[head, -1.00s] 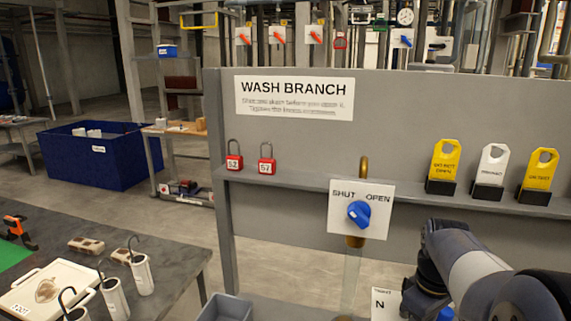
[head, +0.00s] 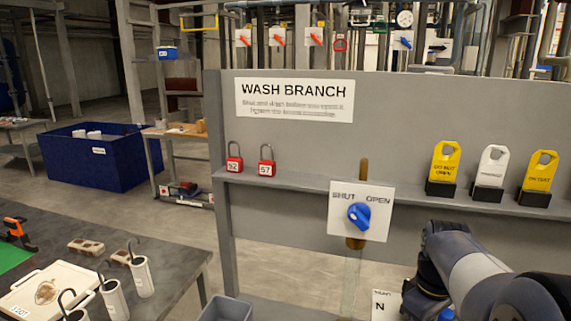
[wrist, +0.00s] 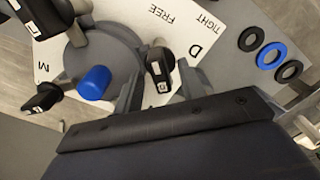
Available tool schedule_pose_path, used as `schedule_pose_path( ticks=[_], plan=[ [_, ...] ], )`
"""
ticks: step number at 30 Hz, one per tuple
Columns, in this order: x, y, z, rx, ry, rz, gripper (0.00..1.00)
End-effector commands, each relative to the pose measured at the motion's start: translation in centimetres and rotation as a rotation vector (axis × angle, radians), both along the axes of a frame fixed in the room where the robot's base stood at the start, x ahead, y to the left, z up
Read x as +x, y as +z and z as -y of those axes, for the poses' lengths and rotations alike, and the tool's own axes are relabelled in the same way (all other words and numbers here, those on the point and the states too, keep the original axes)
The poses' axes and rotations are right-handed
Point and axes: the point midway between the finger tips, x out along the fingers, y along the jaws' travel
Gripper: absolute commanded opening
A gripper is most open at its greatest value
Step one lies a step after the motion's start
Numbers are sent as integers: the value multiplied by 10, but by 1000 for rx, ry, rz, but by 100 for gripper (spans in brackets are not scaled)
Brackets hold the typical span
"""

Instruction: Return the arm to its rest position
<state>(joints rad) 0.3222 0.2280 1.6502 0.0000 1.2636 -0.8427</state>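My arm (head: 470,265) shows at the lower right of the head view, bent in front of the grey panel. My gripper is outside that view. In the wrist view my gripper (wrist: 157,88) has its two fingers apart, with the dark palm bar across the lower part of the picture. A black handle (wrist: 158,66) with a white label shows between and beyond the fingers. I see no sign that they touch it. The rest position is not marked in either view.
The wrist view shows a white lettered plate (wrist: 120,15), a blue knob (wrist: 94,82), other black handles and three rings (wrist: 270,55). The head view shows the wash-branch panel (head: 290,140), its blue valve knob (head: 359,215), red padlocks (head: 266,160), tags (head: 445,165) and a table (head: 175,250).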

Motion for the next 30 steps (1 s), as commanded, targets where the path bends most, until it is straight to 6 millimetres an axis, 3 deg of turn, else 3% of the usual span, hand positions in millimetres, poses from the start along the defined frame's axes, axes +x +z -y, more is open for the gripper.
schedule_pose_path(
  ticks=[2, 30],
  plan=[
    [-1, -13, 0, 1, -10, -3, 38],
    [0, -12, 0, 0, -763, 0, 38]
  ],
)
